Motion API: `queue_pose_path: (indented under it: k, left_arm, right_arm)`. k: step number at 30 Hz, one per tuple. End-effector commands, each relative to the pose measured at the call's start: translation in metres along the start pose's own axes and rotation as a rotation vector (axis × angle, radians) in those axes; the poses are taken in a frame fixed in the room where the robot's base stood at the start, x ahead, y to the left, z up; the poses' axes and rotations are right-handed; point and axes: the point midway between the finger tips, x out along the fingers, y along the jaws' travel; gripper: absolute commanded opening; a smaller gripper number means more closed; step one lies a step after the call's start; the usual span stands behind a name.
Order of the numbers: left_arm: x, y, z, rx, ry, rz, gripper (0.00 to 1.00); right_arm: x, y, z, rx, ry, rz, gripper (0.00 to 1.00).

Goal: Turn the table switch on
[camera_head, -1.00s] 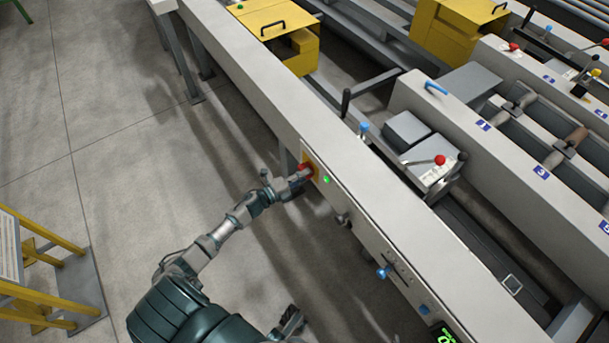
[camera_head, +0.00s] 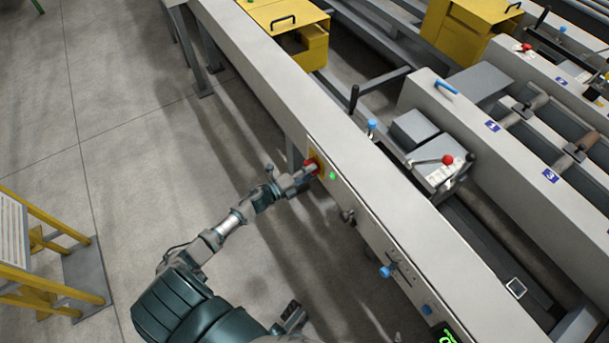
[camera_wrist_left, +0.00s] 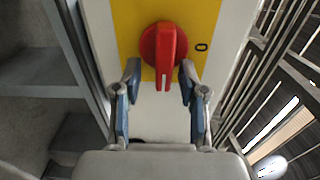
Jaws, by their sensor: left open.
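The table switch is a red rotary knob (camera_head: 312,166) on a yellow plate, set in the side of the long grey table (camera_head: 372,205). In the left wrist view the knob (camera_wrist_left: 161,48) has its grip bar upright in the picture, with a white line at the lower end. A "0" mark shows on the yellow plate (camera_wrist_left: 205,18) to its right. My left gripper (camera_head: 304,174) is at the switch. In the wrist view its open fingers (camera_wrist_left: 160,78) flank the knob's lower part, with visible gaps on both sides.
A lit green lamp (camera_head: 332,176) sits beside the switch. A lever (camera_head: 348,215) and a blue knob (camera_head: 386,271) project from the table side further along. A yellow stand (camera_head: 60,265) is at the lower left. Open floor lies left of the table.

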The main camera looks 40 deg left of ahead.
Motion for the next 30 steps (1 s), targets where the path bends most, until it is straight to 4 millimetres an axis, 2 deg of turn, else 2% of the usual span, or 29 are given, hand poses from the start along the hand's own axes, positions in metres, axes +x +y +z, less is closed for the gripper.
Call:
queue_pose_path:
  k: [5, 13, 18, 22, 30]
  left_arm:
    - [-0.025, 0.002, 0.0, -0.001, 0.001, 0.003, 0.42]
    - [-0.085, 0.004, 0.0, -0.002, 0.0, 0.006, 0.42]
    - [-0.109, 0.004, 0.0, -0.002, 0.0, 0.005, 0.42]
    - [-0.117, 0.003, 0.0, -0.002, 0.001, 0.004, 0.42]
    - [-0.118, 0.003, 0.0, -0.001, 0.0, 0.004, 0.42]
  right_arm:
    - [-0.001, 0.0, 0.0, -0.001, 0.001, 0.0, 0.59]
    - [0.0, 0.0, 0.0, -0.001, 0.001, 0.0, 0.59]
    - [0.0, 0.0, 0.0, -0.001, 0.001, 0.0, 0.59]
    - [0.0, 0.0, 0.0, -0.001, 0.001, 0.0, 0.59]
    - [0.0, 0.0, -0.001, -0.001, 0.001, 0.001, 0.59]
